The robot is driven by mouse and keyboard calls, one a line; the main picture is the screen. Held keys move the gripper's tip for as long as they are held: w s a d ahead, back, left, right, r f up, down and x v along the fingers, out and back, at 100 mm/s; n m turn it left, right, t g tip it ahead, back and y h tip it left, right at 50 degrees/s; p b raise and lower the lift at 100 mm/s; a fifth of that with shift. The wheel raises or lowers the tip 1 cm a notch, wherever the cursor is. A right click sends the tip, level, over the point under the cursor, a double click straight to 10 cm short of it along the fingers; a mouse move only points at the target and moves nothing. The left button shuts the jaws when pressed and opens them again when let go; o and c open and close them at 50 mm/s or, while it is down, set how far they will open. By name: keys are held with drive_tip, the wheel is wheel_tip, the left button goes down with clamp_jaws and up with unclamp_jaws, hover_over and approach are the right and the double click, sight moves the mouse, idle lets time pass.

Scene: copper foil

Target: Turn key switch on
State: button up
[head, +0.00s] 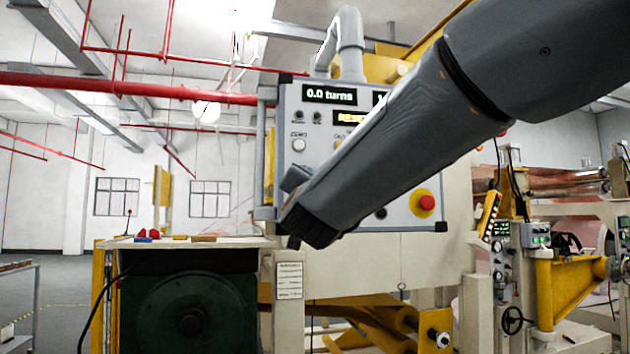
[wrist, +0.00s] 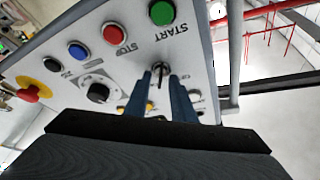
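The control panel (head: 400,212) is a light grey box, largely covered by my arm in the head view. In the wrist view the key switch (wrist: 160,72) shows as a small round metal switch with a dark key, below the green START button (wrist: 162,13). My gripper (wrist: 160,78) has its two dark blue fingers apart, one on each side of the key. I cannot tell whether either finger touches it. In the head view my gripper (head: 295,205) is at the panel's lower left, and the key switch is hidden there.
The panel also bears a red STOP button (wrist: 115,34), a black knob (wrist: 98,92), blue and yellow buttons and a red emergency stop (head: 427,202). A display (head: 330,94) reads 0.0 turns. A pale bench top (head: 180,243) with small items lies to the left.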

drive_tip(key=b+v, duration=0.1)
drive_tip(key=v, duration=0.6)
drive_tip(key=shift+s+f, duration=0.15)
drive_tip(key=shift+s, duration=0.25)
drive_tip(key=w+d+f+n+g+y, duration=0.1)
drive_tip(key=w+f+n+g+y, duration=0.15)
drive_tip(key=f, duration=0.65)
drive_tip(key=w+d+f+n+g+y, duration=0.1)
drive_tip(key=f+n+g, duration=0.15)
drive_tip(key=f, duration=0.65)
drive_tip(key=s+d+f+n+g+p, duration=0.1)
drive_tip(key=s+d+f+g, duration=0.15)
drive_tip(key=f, duration=0.55)
drive_tip(key=s+d+f+g, duration=0.2)
drive_tip(key=s+f+g, duration=0.15)
drive_tip(key=f, duration=0.45)
drive_tip(key=s+d+f+g+h, duration=0.1)
drive_tip(key=s+d+f+g, duration=0.2)
drive_tip(key=s+f, duration=0.3)
drive_tip(key=s+d+f+g+h, duration=0.1)
drive_tip(key=s+d+f+g, duration=0.3)
drive_tip(key=s, duration=0.5)
drive_tip(key=s+d+f+g+h+p, duration=0.1)
drive_tip(key=s+d+f+g, duration=0.2)
drive_tip(key=s+d+f, duration=0.3)
wheel_tip(320, 180, down, 2)
drive_tip(key=shift+s+n+g, duration=0.4)
drive_tip(key=shift+s, duration=0.55)
